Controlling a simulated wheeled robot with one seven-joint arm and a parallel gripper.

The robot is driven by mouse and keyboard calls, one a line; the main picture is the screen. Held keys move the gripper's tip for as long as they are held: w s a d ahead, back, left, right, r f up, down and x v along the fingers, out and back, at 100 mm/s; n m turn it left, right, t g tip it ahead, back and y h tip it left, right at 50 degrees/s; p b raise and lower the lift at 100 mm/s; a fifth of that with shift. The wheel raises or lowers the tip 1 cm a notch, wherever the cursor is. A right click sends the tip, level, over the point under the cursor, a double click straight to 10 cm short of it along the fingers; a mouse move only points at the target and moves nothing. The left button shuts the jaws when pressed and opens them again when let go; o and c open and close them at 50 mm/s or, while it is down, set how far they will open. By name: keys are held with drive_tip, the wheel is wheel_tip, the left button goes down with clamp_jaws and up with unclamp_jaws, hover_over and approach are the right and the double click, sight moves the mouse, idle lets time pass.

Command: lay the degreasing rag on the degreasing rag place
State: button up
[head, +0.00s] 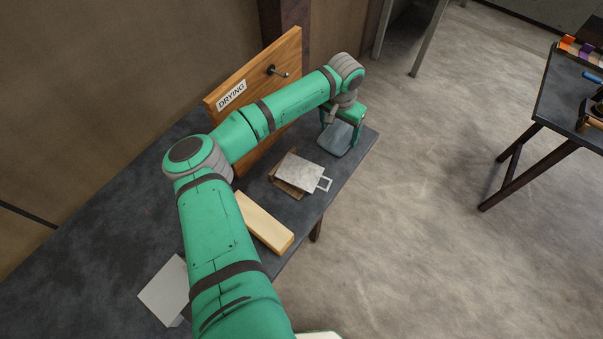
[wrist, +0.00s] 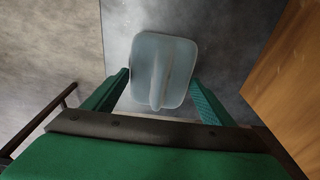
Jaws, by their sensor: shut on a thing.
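The degreasing rag looks like a pale blue-grey rounded square with a raised ridge along its middle; it shows in the wrist view (wrist: 176,62) and in the head view (head: 338,139). My gripper (wrist: 160,82) is shut on it, one finger at each side. In the head view my gripper (head: 342,128) is over the far right end of the dark bench. The rag is at or just above the bench top; I cannot tell whether it touches. No spot is clearly marked as the degreasing rag place.
The dark bench (head: 95,235) carries an upright wooden board (head: 285,55) marked DRYING with a hook, a pale plate with a loop (head: 300,172) over a brown piece, a wooden block (head: 263,222) and a white box (head: 165,290). Another table (head: 575,110) stands right.

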drive_tip(key=shift+f, duration=0.55)
idle(1.0)
drive_tip(key=o, duration=1.1)
drive_tip(key=shift+r, duration=3)
